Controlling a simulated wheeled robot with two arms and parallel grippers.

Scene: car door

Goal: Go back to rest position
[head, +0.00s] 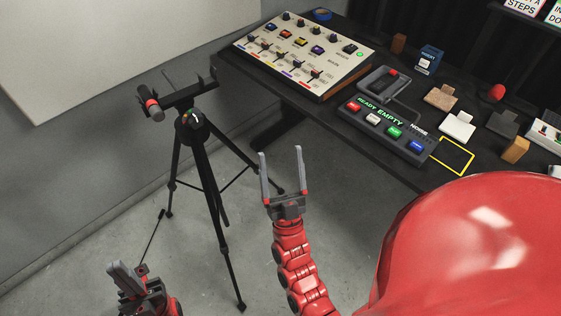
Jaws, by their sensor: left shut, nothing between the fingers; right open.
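My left gripper (122,276) is at the bottom left of the head view, low above the grey floor. Its fingers are together with nothing between them. My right gripper (281,170) is near the middle of the view, on a red arm that comes up from the bottom. Its two fingers stand apart and point up, with nothing between them. It is apart from the table edge and to the right of the tripod.
A black tripod (202,165) with a red-banded cylinder stands between my grippers and the wall. A black table (375,152) carries a control panel with knobs (300,50), a button box (385,130) and several small blocks. A large red glossy surface (470,245) fills the lower right.

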